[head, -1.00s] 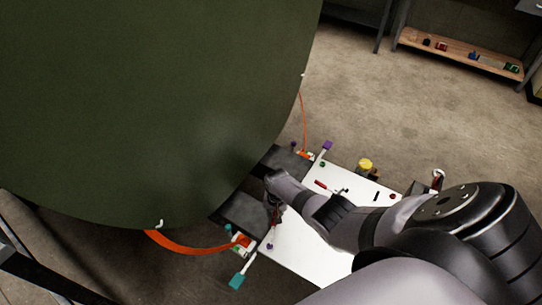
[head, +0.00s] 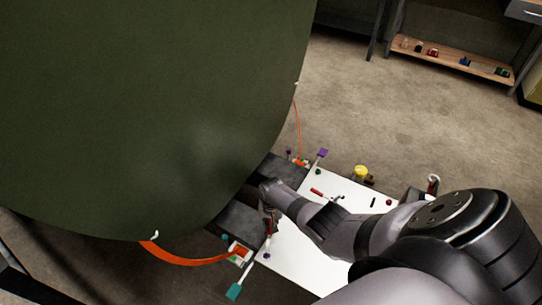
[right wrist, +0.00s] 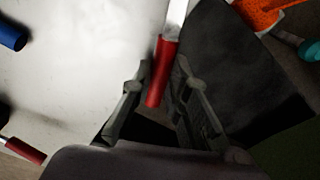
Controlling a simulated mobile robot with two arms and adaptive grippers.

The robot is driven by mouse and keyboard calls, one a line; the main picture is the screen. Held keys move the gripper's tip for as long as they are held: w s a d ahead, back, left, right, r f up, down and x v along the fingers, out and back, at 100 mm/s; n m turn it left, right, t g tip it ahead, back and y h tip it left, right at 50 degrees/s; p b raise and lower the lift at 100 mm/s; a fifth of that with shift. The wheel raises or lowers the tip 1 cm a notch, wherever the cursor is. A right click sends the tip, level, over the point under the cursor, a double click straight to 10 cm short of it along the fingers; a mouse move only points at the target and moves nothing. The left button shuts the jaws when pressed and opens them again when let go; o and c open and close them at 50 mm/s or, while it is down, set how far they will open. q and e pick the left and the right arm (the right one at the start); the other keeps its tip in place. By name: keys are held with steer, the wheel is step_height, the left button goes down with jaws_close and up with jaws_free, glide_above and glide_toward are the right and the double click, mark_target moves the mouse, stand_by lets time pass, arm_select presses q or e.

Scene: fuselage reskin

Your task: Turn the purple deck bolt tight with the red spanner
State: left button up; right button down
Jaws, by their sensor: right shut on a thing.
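My right gripper (right wrist: 162,88) is shut on the red spanner (right wrist: 163,65), with the red handle between its fingers and the pale metal shank running out of the top of the right wrist view. The spanner's head is out of that frame. In the head view my right gripper (head: 268,208) is low over the border of the white board and a dark plate, with a bit of red below it. A small purple piece (head: 267,255) lies close below; another small purple piece (head: 289,153) is farther back. I cannot tell which is the deck bolt. My left gripper is not in view.
The large green skin panel (head: 140,110) fills the left. Orange strips (head: 185,259) hang nearby.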

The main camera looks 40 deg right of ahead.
steer(key=shift+a, duration=0.15)
steer(key=shift+w+a+n, duration=0.3)
steer(key=shift+n, duration=0.2)
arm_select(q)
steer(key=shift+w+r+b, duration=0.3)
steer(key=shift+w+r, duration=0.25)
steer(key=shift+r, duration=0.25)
arm_select(e)
steer(key=shift+a, duration=0.1)
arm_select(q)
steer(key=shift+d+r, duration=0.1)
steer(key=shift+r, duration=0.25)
arm_select(e)
steer(key=shift+w+a+n, duration=0.2)
steer(key=shift+w+n, duration=0.05)
steer(key=shift+n, duration=0.15)
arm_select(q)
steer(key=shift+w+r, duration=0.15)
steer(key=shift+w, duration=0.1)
arm_select(e)
steer(key=shift+d, duration=0.1)
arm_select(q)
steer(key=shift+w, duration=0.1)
arm_select(e)
steer(key=shift+r, duration=0.1)
